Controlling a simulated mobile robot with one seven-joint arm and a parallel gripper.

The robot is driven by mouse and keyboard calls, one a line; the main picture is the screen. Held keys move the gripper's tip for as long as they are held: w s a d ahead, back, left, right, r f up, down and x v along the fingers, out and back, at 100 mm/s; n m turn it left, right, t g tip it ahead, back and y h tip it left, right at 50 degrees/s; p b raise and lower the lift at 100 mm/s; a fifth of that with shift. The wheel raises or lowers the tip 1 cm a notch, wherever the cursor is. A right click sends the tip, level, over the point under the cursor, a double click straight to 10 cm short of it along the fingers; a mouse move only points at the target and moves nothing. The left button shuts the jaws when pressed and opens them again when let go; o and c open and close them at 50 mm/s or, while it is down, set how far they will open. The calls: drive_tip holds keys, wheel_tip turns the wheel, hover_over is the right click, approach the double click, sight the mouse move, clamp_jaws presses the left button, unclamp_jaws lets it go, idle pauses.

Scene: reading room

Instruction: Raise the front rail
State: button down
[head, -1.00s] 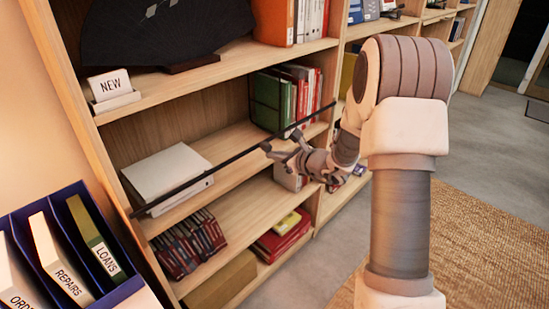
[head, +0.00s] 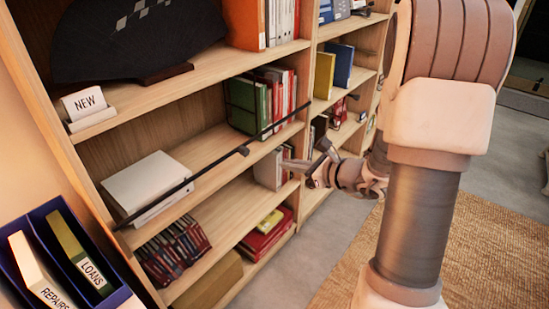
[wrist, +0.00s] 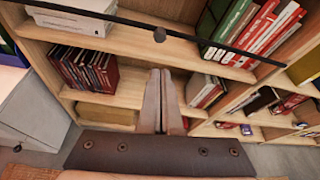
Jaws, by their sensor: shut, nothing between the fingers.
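The front rail (head: 205,172) is a thin black bar across the front of the bookcase's middle shelf. It runs a little above the shelf's front edge, passing before the white box and the binders. A small dark knob (head: 243,150) sits near its middle. In the wrist view the rail (wrist: 215,49) crosses the top, with its knob (wrist: 159,35) just beyond my fingertips. My gripper (head: 301,163) is to the right of the knob and apart from the rail. In the wrist view my gripper (wrist: 160,73) is shut and empty, its fingers side by side.
Behind the rail are a white box (head: 145,183) and green and red binders (head: 242,108). Dark red books (head: 172,247) stand on the shelf below. A blue file holder (head: 60,258) is near at left. Open floor (head: 345,235) lies in front of the bookcase.

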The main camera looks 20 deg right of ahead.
drive_tip(key=shift+v, duration=1.1)
